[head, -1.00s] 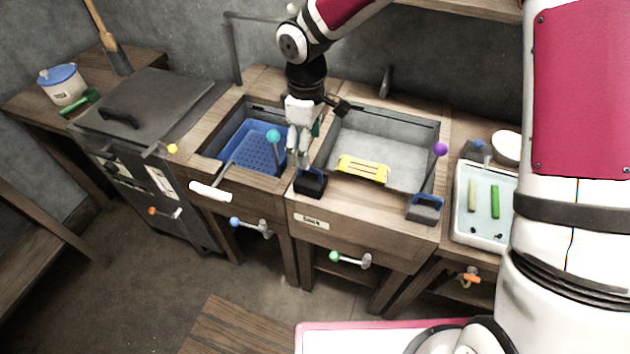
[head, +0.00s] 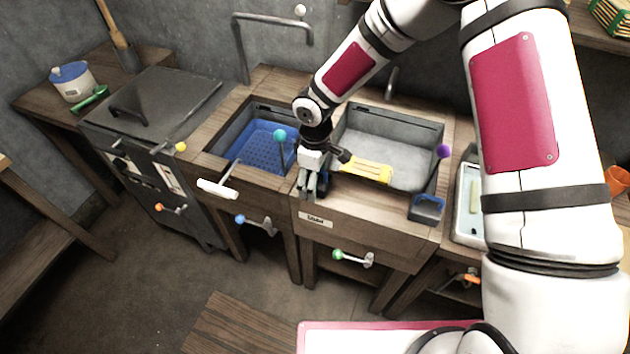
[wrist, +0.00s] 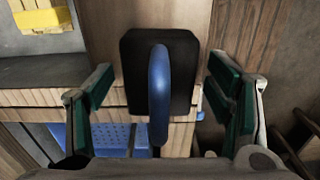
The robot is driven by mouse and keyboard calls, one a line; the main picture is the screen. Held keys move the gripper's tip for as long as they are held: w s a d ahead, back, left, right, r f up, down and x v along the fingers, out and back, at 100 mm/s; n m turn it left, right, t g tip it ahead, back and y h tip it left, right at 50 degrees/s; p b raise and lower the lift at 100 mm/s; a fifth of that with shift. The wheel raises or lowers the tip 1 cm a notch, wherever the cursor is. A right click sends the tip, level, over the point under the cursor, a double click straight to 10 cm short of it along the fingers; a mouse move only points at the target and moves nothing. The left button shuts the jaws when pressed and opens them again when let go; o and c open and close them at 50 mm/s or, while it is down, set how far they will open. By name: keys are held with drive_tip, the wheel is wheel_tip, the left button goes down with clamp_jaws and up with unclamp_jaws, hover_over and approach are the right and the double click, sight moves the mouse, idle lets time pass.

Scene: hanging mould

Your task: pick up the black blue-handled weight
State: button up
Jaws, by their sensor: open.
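The black weight (wrist: 183,62) with its upright blue handle (wrist: 158,90) stands in the middle of the wrist view, on the wooden surface. My gripper (wrist: 160,84) is open, with one green-padded finger on each side of the weight and a visible gap on both sides. The handle points up toward the wrist camera. In the head view my gripper (head: 312,190) points down over the wooden front edge between the two basins and hides most of the weight.
A yellow piece (head: 365,171) lies at the front of the grey basin (head: 385,145). A rod with a teal ball (head: 280,136) rises close left of my gripper, by the blue basket (head: 255,150).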

drive_tip(key=c, duration=1.6)
drive_tip(key=shift+w, duration=0.1)
drive_tip(key=shift+c, duration=0.6)
drive_tip(key=shift+r, duration=0.1)
